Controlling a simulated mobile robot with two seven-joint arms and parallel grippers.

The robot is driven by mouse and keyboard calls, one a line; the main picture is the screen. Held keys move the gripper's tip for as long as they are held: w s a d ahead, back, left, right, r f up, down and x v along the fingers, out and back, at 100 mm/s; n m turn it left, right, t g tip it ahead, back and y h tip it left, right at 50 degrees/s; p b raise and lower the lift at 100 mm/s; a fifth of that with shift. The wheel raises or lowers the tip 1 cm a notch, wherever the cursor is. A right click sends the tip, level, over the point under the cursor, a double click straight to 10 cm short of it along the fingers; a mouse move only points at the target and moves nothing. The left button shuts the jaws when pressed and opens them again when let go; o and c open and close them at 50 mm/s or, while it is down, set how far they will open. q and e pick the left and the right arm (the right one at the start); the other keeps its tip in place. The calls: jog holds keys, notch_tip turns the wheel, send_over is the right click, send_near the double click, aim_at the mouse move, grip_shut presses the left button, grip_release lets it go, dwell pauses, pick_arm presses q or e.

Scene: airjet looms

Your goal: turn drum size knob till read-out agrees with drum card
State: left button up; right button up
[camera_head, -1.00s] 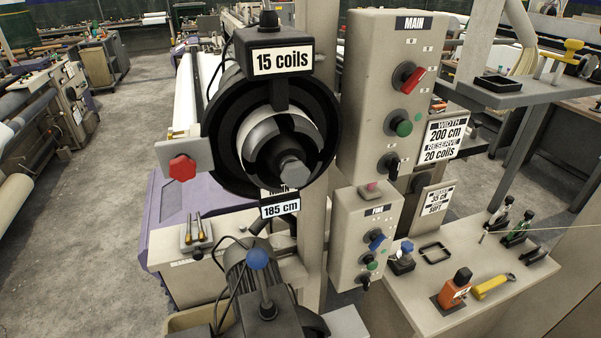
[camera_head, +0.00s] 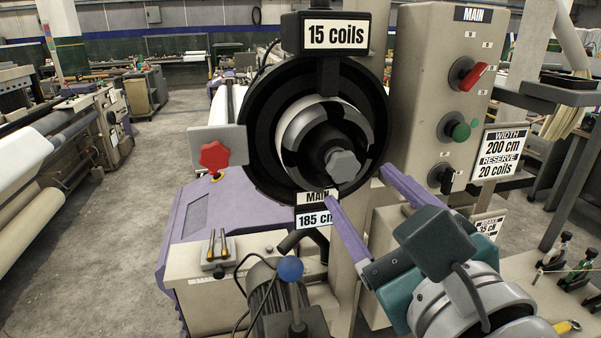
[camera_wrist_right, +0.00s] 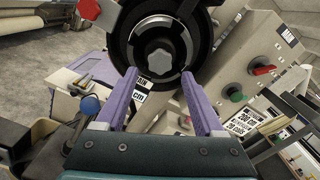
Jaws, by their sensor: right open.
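The black drum (camera_head: 262,130) has a grey hexagonal knob (camera_head: 343,164) at its centre, which also shows in the right wrist view (camera_wrist_right: 160,62). The read-out (camera_head: 316,218) below the drum says 185 cm; its right edge is partly covered by my finger. The drum card (camera_head: 500,153) at the right says width 200 cm, reserve 20 coils. A read-out (camera_head: 336,34) above the drum says 15 coils. My right gripper (camera_head: 360,188) is open and empty, its fingers pointing at the drum just below and in front of the knob. My left gripper is not in view.
A red star-shaped knob (camera_head: 214,156) on a bracket stands left of the drum. The main control box (camera_head: 430,60) with a red switch and green button is close on the right. A blue-ball lever (camera_head: 290,268) rises below. A second card (camera_head: 488,225) is partly hidden.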

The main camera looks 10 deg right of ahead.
aim_at(346, 170)
jog(key=w+b, duration=0.1)
jog(key=w, duration=0.3)
jog(key=shift+w+a, duration=0.1)
jog(key=shift+w, duration=0.1)
jog(key=c, duration=1)
